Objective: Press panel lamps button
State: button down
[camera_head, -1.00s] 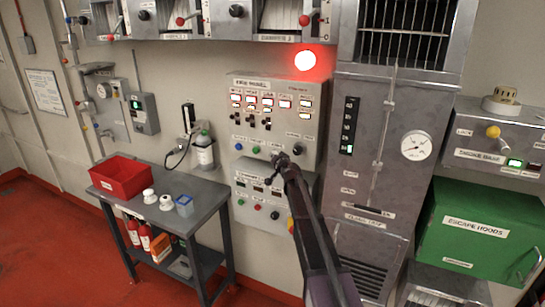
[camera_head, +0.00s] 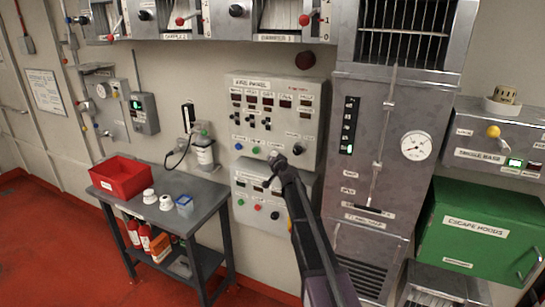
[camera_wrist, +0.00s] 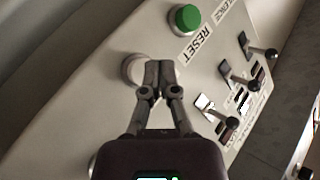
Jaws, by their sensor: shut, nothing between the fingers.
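The fire panel (camera_head: 276,85) is a pale box on the wall. Its lower row has a blue button (camera_head: 238,146), a green button (camera_head: 256,150) and a black knob (camera_head: 299,150). My gripper (camera_head: 275,158) is shut and empty at this row, right of the green button. In the wrist view, my gripper's tips (camera_wrist: 159,68) overlap the right side of a round pale button (camera_wrist: 133,68). I cannot tell whether they touch it. Its label is not visible. The green button (camera_wrist: 186,18) beside it is labelled RESET. The panel's indicator lamps (camera_head: 267,101) are dark.
A dark round beacon (camera_head: 305,61) sits above the panel. A second control box (camera_head: 262,200) with buttons is below. A grey cabinet (camera_head: 385,150) with a gauge stands close on the right. A table with a red bin (camera_head: 121,178) stands left. Small levers (camera_wrist: 240,75) line the panel in the wrist view.

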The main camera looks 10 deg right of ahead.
jog(key=shift+s+a, duration=0.75)
jog(key=shift+s, duration=0.3)
jog(key=shift+s+a, duration=0.75)
jog(key=shift+s, duration=0.25)
jog(key=s+a+f+n+g+y, duration=0.1)
jog(key=s+a+f+n+g, duration=0.2)
jog(key=s, duration=0.4)
jog(key=s+f+g, duration=0.2)
jog(key=s+f, duration=0.2)
jog(key=s, duration=0.2)
jog(key=s+a+f+n+g+y, duration=0.1)
jog(key=s+a+f+n+g, duration=0.2)
jog(key=s, duration=0.4)
jog(key=s+d+f+g+h, duration=0.1)
jog(key=s+d+f+g, duration=0.1)
jog(key=s, duration=0.5)
jog(key=s+d+f+g+h, duration=0.2)
jog(key=s+g, duration=0.1)
jog(key=s, duration=0.5)
jog(key=s+d+f+g+h+b, duration=0.1)
jog(key=s+d+f+g, duration=0.1)
jog(key=s, duration=0.6)
jog(key=shift+s+d+f+g+h, duration=0.3)
jog(key=shift+f+g, duration=0.15)
jog(key=shift+g, duration=0.15)
